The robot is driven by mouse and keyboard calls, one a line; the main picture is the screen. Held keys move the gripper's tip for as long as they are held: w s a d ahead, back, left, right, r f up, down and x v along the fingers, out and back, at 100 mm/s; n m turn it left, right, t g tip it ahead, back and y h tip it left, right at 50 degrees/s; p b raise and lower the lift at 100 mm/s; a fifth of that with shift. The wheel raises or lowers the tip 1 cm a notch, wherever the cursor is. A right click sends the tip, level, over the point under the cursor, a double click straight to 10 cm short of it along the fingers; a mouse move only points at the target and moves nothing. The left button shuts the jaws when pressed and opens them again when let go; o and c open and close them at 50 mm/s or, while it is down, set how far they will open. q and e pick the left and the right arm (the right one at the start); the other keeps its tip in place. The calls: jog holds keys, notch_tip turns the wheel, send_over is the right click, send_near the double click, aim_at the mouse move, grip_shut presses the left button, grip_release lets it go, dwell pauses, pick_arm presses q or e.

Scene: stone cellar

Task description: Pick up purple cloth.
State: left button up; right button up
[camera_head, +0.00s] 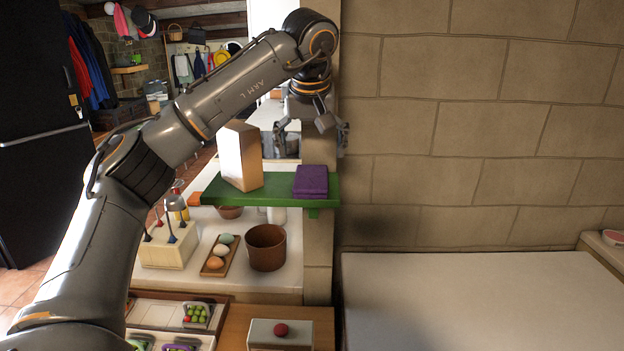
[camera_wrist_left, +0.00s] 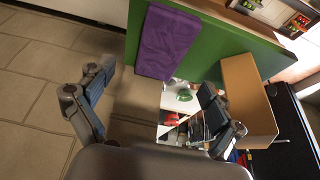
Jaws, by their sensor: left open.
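The purple cloth (camera_head: 311,181) is a folded, flat rectangle lying on the right part of a green shelf (camera_head: 270,194). In the left wrist view the cloth (camera_wrist_left: 167,41) shows at the top, on the green shelf (camera_wrist_left: 215,50), ahead of the fingers. My left gripper (camera_head: 312,136) hangs from the arm a little above the cloth and is apart from it. Its two fingers (camera_wrist_left: 150,100) are spread wide with nothing between them. My right gripper is in neither view.
A pale box (camera_head: 240,156) stands on the shelf left of the cloth; in the left wrist view the box (camera_wrist_left: 248,98) is close to one finger. A stone wall (camera_head: 480,125) is on the right. Below are a brown pot (camera_head: 266,248) and an egg tray (camera_head: 220,256).

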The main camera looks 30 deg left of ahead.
aim_at(311, 175)
pick_arm(q)
jog(key=shift+x, duration=0.85)
jog(key=shift+w+a+f+p, duration=0.25)
jog(key=shift+f+p, duration=0.15)
jog(key=shift+p, duration=0.2)
jog(key=p+x, duration=0.1)
jog(key=x, duration=0.2)
jog(key=shift+w+a+f+p, duration=0.2)
jog(key=shift+w+f+p, duration=0.05)
jog(key=shift+p, duration=0.05)
jog(key=shift+w+a+f, duration=0.1)
jog(key=shift+f, duration=0.25)
jog(key=shift+c, duration=0.7)
jog(key=c, duration=0.7)
jog(key=shift+c, duration=0.9)
